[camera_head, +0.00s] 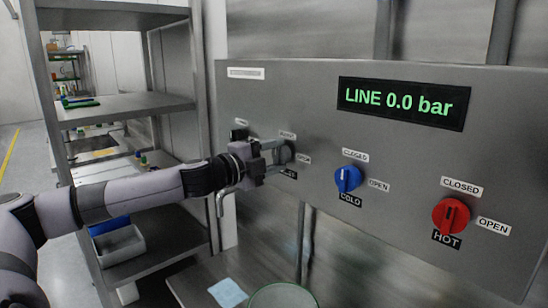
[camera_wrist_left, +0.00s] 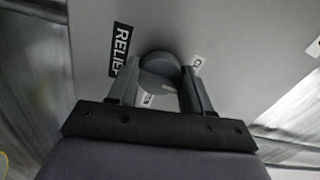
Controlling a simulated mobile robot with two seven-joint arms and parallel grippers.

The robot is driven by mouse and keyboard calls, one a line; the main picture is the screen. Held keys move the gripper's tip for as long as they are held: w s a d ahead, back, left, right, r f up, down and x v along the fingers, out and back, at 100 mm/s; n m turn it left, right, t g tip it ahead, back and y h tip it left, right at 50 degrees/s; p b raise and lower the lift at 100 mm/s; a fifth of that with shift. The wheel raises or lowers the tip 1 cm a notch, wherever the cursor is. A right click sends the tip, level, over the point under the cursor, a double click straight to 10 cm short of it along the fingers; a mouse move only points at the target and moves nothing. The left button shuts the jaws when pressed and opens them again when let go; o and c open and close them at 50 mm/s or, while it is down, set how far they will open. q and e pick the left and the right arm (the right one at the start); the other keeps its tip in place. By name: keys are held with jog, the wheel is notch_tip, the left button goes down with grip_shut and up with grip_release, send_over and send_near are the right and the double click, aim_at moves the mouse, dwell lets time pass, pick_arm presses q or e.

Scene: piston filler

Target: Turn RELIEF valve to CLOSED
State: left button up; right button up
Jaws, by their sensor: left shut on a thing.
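The RELIEF valve knob is grey and round-backed; in the left wrist view the knob (camera_wrist_left: 158,70) sits between the two fingers of my left gripper (camera_wrist_left: 160,66). A black RELIEF label (camera_wrist_left: 122,48) is on the panel beside it. In the head view my left gripper (camera_head: 280,154) is at the left part of the panel, shut on this knob, and hides most of it. The knob's pointing direction cannot be read clearly. My right gripper is not in view.
The steel panel (camera_head: 310,90) carries a blue COLD knob (camera_head: 347,179), a red HOT knob (camera_head: 451,216) and a display (camera_head: 404,103) reading LINE 0.0 bar. Shelving (camera_head: 130,105) stands at the left. A light blue cloth (camera_head: 228,293) lies below.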

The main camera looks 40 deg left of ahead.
pick_arm(q)
jog(key=shift+n, duration=0.6)
jog(key=o, duration=1)
jog(key=shift+o, duration=0.2)
jog(key=shift+s+d+f+p, duration=0.1)
jog(key=shift+s+d+p, duration=0.05)
jog(key=shift+s+p, duration=0.25)
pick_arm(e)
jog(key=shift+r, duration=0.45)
